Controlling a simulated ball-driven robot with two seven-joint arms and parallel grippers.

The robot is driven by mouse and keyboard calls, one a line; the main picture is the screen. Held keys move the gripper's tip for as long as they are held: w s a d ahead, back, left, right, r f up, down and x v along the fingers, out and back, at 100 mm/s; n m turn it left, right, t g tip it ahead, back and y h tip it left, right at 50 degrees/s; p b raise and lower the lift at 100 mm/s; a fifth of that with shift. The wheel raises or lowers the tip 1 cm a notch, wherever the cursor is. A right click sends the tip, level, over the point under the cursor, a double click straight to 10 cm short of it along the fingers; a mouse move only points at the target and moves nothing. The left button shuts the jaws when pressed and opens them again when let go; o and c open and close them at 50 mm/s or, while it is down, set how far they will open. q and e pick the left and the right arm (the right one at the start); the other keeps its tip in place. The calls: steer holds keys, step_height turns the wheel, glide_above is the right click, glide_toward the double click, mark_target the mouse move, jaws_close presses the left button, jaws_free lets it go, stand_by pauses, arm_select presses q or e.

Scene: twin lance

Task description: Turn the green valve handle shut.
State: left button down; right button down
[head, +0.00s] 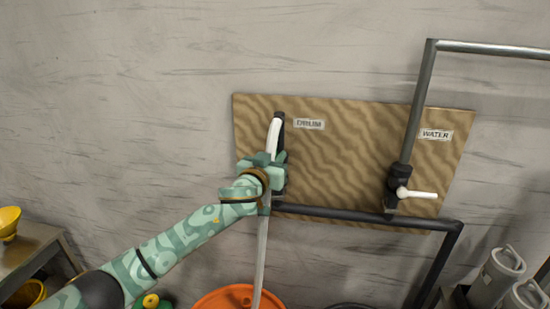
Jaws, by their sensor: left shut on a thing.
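My left gripper (264,168) is at the left part of the wooden board, below and left of the DRUM label (309,124). It is shut at the dark upright pipe (281,125) there. The green valve handle is not clearly distinct from my green gripper, which covers the spot. It appears to be between the fingers, but its angle is hidden. My right gripper is not in view.
The board (335,165) also carries a WATER label (435,134) and a valve with a white handle (416,194) pointing right. A dark pipe (350,213) runs along the bottom. An orange drum (215,299) stands below; grey canisters (495,275) are at lower right.

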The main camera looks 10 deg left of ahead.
arm_select(q)
steer(key=d+m+p, duration=0.2)
steer(key=m+p, duration=0.1)
steer(key=d+m+g+p, duration=0.1)
steer(key=m+p, duration=0.1)
steer(key=shift+d+f, duration=0.1)
steer(key=shift+f, duration=0.2)
steer(key=d+f+m+y, duration=0.3)
steer(key=f+m, duration=0.3)
steer(key=m, duration=0.4)
steer(key=shift+d+m+g+p, duration=0.2)
steer(key=shift+m+g+p, duration=0.2)
steer(key=shift+p, duration=0.05)
steer(key=shift+f, duration=0.15)
steer(key=c, duration=1.5)
jaws_free()
